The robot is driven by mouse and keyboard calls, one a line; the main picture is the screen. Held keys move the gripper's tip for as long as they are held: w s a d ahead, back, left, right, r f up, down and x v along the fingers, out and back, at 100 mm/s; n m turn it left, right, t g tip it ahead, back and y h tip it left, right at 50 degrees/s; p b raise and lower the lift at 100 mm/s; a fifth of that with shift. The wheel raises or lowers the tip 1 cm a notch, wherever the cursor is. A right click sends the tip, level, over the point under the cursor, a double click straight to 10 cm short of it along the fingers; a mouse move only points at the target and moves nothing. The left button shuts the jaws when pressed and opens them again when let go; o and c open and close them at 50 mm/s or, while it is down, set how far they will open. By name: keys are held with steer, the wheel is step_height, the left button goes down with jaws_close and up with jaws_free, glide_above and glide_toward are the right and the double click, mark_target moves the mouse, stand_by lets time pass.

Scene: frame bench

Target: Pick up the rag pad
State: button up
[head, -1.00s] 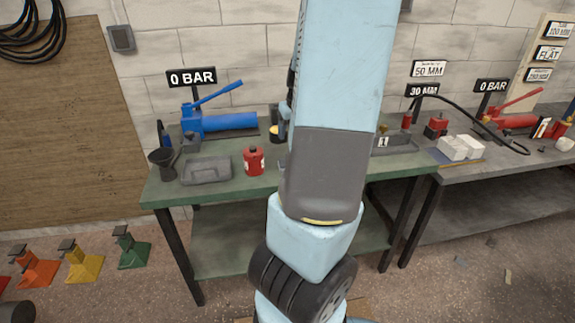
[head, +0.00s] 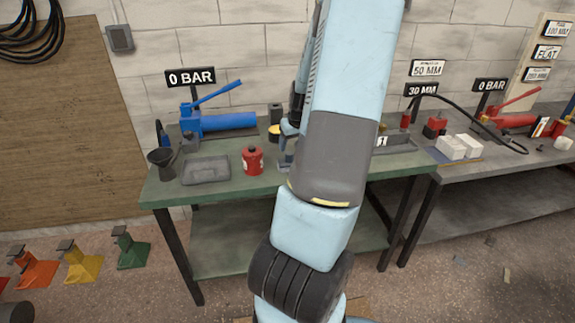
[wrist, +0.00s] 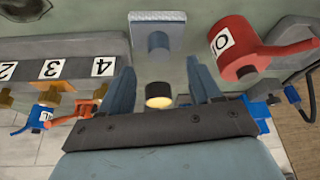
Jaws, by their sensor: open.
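A light blue-grey square pad with a short round grip standing on it, likely the rag pad (wrist: 147,18), lies on the green bench at the top centre of the wrist view. My gripper (wrist: 160,74) is open and empty, its two blue-grey fingers pointing toward the pad from either side of its line. The pad is beyond the fingertips and not touched. In the head view my arm hides most of the gripper, and a small blue-grey shape beside the arm cannot be told clearly as pad or fingers.
A red oil can (head: 252,160) stands close to the gripper, and in the wrist view it is at right. A yellow-topped dark can (wrist: 159,96) shows between the finger bases. A numbered grey rack (wrist: 65,65) is on the other side. A grey tray (head: 206,170) lies further left.

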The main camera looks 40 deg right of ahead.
mark_target(288, 152)
steer(key=shift+w+x, duration=0.2)
steer(key=shift+x, duration=3.25)
steer(key=shift+d+r, duration=0.1)
steer(key=shift+d, duration=0.05)
steer(key=shift+c, duration=0.3)
jaws_close()
steer(key=shift+r, duration=0.1)
steer(key=shift+r, duration=0.35)
step_height(288, 152, up, 2)
steer(key=shift+r, duration=0.2)
steer(key=s+a+r, duration=0.3)
steer(key=s+r, duration=0.6)
steer(key=s, duration=0.4)
steer(key=shift+s+a+r, duration=0.15)
steer(key=shift+s+r, duration=0.15)
steer(key=shift+r, duration=0.05)
